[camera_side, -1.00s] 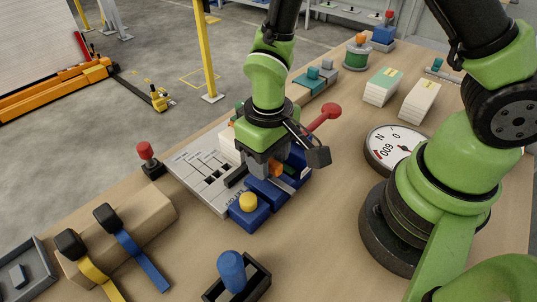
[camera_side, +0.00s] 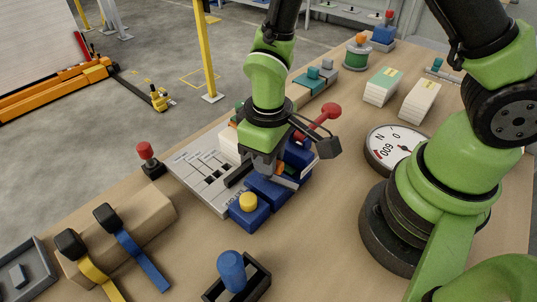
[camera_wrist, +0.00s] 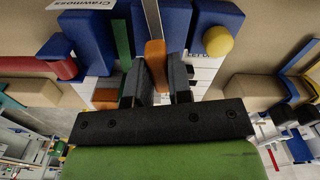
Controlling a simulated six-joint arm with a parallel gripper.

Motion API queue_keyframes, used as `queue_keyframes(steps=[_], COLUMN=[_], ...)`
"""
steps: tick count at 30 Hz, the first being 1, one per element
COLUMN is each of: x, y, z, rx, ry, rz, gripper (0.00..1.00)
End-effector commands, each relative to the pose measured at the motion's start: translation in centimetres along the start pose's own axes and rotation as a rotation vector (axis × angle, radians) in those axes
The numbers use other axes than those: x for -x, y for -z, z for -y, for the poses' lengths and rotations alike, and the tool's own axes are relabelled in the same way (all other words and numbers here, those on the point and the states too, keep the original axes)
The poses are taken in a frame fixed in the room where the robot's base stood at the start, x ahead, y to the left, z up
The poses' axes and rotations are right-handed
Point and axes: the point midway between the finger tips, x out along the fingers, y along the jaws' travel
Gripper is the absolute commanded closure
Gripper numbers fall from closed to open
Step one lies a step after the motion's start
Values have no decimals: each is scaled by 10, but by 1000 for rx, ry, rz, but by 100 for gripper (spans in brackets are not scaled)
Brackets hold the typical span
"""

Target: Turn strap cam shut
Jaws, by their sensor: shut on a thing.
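The orange strap cam lever (camera_wrist: 156,62) stands between the two dark fingers of my gripper (camera_wrist: 157,84) in the wrist view, and the fingers are shut on it. A thin grey strap (camera_wrist: 153,18) runs from the lever toward the top of that view. Blue blocks (camera_wrist: 176,25) lie on either side of the strap. In the side view my gripper (camera_side: 265,172) reaches down among the blue blocks (camera_side: 268,190), and its fingers and wrist hide most of the cam.
A yellow knob (camera_side: 248,202) on a blue base stands in front of my gripper. A red-knobbed lever (camera_side: 330,112) rises behind it. A grey slider panel (camera_side: 205,178) lies to the left, and a round dial (camera_side: 394,147) to the right. Bare table (camera_side: 320,235) lies at front right.

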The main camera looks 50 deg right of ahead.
Motion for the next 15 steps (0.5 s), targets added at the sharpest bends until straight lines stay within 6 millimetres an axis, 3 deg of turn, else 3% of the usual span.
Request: queue_keyframes(steps=[15], x=[1], y=[0], z=[0], rx=[485], ry=[0], rz=[0], gripper=[100])
